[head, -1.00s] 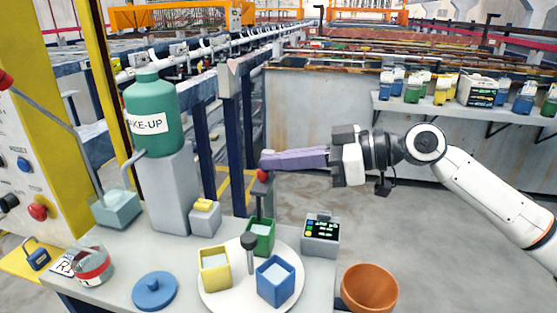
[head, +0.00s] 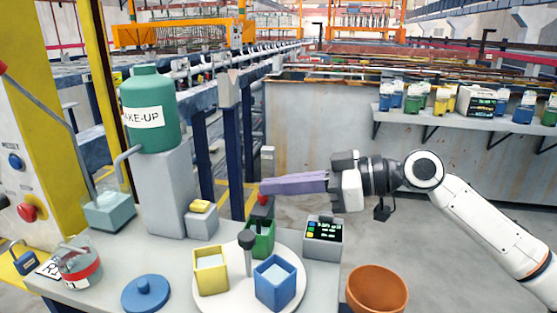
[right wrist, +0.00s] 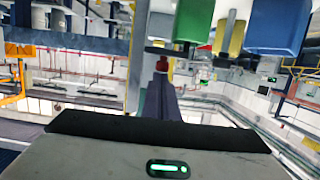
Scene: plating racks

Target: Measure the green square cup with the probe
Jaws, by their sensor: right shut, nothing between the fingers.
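The green square cup (head: 262,245) stands at the back of a round white plate (head: 213,299) on the bench. The probe, a dark block (head: 262,210) with a red knob (head: 263,199) on top, stands over the cup. Its lower part is hidden in or behind the cup, so I cannot tell its depth. My right gripper (head: 264,187) is shut and empty, its purple fingers level, with the tips just above or touching the knob. The knob (right wrist: 161,65) also shows beyond the fingers in the right wrist view. My left gripper is out of view.
A yellow cup (head: 210,280) and a blue cup (head: 275,287) share the plate around a dark central post (head: 247,255). A meter (head: 323,235) with a lit screen stands to the right. A green MAKE-UP bottle (head: 152,105) stands left. An orange pot (head: 377,293) is in front.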

